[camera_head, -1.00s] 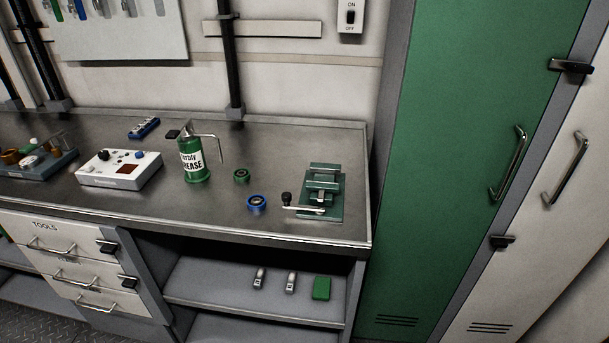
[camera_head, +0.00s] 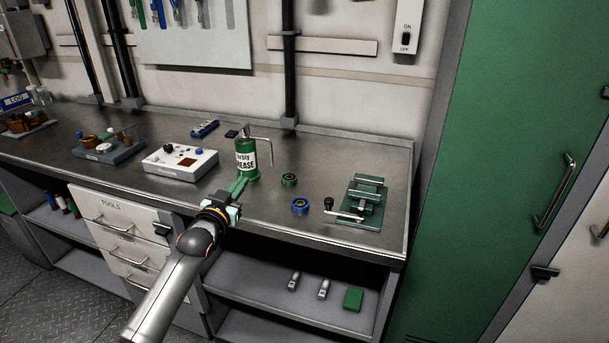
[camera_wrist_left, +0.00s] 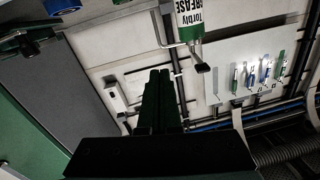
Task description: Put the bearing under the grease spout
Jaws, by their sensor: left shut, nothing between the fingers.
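The green grease can (camera_head: 247,162) with a white label stands on the bench; its thin spout (camera_head: 268,141) bends over to the right and points down. Right of it are two ring-shaped bearings: a green one (camera_head: 288,180) near the spout and a blue one (camera_head: 300,206) closer to the front edge. My left gripper (camera_head: 240,187) is shut and empty, in front of the can and left of both rings. In the left wrist view, its dark fingers (camera_wrist_left: 160,100) are together, and the can (camera_wrist_left: 189,18) shows upside down. My right gripper is out of view.
A green vise (camera_head: 365,200) with a crank handle stands right of the blue ring. A white control box (camera_head: 180,163) and a blue block (camera_head: 205,128) are left of the can. The lower shelf (camera_head: 260,276) holds small items. The bench between can and rings is clear.

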